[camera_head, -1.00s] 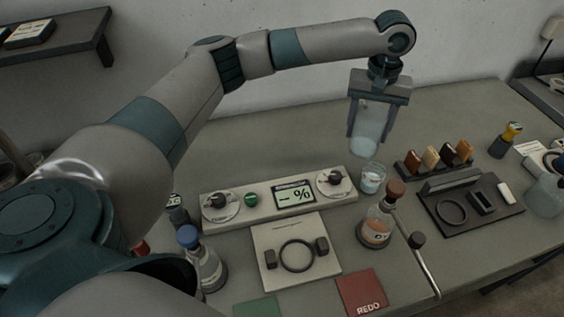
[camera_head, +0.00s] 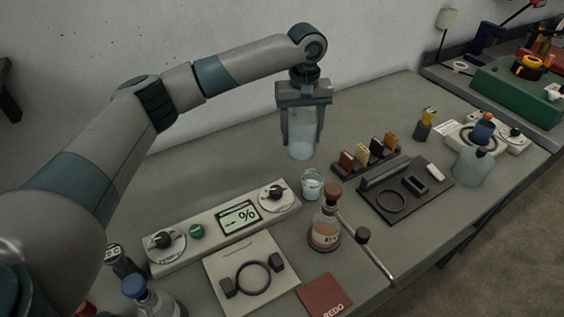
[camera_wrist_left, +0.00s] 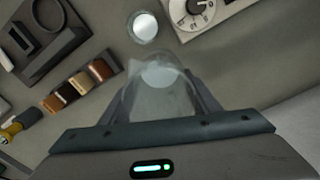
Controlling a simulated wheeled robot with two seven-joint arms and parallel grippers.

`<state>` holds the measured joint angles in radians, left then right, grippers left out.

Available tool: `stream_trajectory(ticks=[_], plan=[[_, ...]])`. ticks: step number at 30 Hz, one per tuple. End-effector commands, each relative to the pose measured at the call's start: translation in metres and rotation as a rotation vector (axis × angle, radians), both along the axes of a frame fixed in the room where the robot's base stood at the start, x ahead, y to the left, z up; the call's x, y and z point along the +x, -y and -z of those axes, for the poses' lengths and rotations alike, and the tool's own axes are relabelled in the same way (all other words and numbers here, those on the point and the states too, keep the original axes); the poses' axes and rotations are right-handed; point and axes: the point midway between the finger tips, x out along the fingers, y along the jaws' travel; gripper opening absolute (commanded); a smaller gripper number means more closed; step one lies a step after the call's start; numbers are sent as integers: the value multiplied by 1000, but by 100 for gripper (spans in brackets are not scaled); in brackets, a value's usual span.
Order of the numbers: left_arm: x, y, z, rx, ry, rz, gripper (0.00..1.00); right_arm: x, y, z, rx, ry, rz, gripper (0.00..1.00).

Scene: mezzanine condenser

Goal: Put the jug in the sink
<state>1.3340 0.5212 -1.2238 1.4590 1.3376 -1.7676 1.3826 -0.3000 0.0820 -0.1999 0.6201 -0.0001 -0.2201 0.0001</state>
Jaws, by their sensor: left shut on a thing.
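The jug (camera_head: 301,137) is a clear, see-through vessel held upright between the fingers of my left gripper (camera_head: 302,130), which is shut on it. It appears to hang above the back part of the bench. In the left wrist view the jug (camera_wrist_left: 158,88) shows between the fingers (camera_wrist_left: 160,100), pointing away from the camera. No sink can be made out in these frames. My right gripper is not in view.
A small glass beaker (camera_head: 312,184) stands just in front of the jug. Nearby are a stoppered flask (camera_head: 325,232), a rack of coloured blocks (camera_head: 369,153), a dark tray (camera_head: 420,203) and a dial panel (camera_head: 220,227). A clear vessel (camera_head: 472,167) and green case (camera_head: 515,95) are at right.

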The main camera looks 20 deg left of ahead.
Motion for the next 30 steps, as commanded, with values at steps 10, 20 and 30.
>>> stream_trajectory(ticks=[10,20,30], plan=[[-1,-1,46,1,-2,0,32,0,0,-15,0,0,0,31],[0,0,53,1,0,0,32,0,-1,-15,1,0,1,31],[-1,0,75,2,-2,-1,32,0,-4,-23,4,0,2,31]])
